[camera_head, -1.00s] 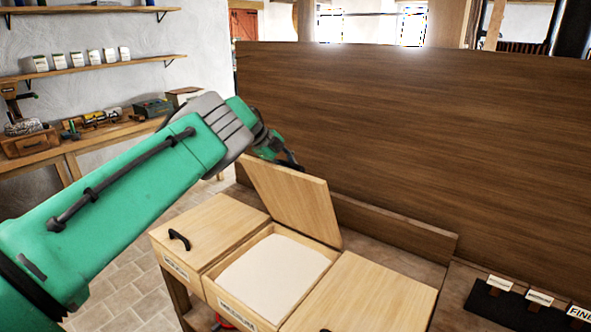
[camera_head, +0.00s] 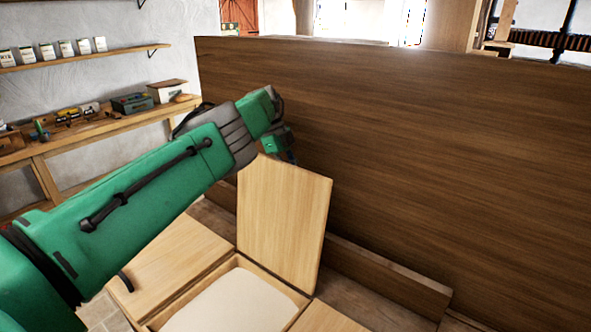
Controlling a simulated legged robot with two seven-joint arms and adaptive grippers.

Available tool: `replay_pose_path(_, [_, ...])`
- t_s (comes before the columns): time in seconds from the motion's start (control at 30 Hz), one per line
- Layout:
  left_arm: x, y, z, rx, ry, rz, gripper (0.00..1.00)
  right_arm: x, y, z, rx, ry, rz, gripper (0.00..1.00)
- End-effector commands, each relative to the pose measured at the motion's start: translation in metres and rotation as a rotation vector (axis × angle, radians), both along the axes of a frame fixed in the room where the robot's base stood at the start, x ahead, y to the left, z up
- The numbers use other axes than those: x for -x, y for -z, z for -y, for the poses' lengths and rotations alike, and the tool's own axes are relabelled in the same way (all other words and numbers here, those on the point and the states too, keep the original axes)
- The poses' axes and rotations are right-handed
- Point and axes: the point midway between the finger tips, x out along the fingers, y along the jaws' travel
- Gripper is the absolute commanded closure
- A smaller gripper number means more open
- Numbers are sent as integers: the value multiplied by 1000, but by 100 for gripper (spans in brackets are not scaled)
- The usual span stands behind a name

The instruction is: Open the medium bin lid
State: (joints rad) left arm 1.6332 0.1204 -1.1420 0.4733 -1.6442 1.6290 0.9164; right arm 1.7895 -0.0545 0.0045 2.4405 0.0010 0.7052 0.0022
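The middle bin (camera_head: 152,325) of a row of wooden bins is open and shows a pale, powdery fill (camera_head: 238,306). Its wooden lid (camera_head: 282,222) stands raised at the back edge, near upright, with its flat face toward me. My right gripper is not in view.
The bin at left has a shut lid (camera_head: 170,262) with a black handle (camera_head: 126,282). Another shut lid (camera_head: 325,318) lies at right. A tall wooden panel (camera_head: 420,170) stands close behind the bins. A workbench (camera_head: 85,138) with tools and boxes is at far left.

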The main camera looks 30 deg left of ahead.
Motion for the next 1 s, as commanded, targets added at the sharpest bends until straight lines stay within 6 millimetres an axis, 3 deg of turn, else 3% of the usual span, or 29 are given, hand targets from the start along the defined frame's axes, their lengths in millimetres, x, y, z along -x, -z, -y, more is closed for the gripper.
replay_pose_path(0.03, [-4, -8, -2, -2, -8, 17, 100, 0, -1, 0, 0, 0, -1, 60])
replay_pose_path(0.47, [-3, -7, -3, -3, -8, 11, 100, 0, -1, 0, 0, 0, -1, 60])
replay_pose_path(0.5, [-3, -7, -3, -3, -8, 10, 84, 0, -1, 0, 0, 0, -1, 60])
replay_pose_path(0.53, [-3, -7, -3, -3, -8, 10, 78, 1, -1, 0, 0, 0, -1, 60])
replay_pose_path(1.0, [-2, -2, 0, -2, -1, 1, 78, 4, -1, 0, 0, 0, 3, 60])
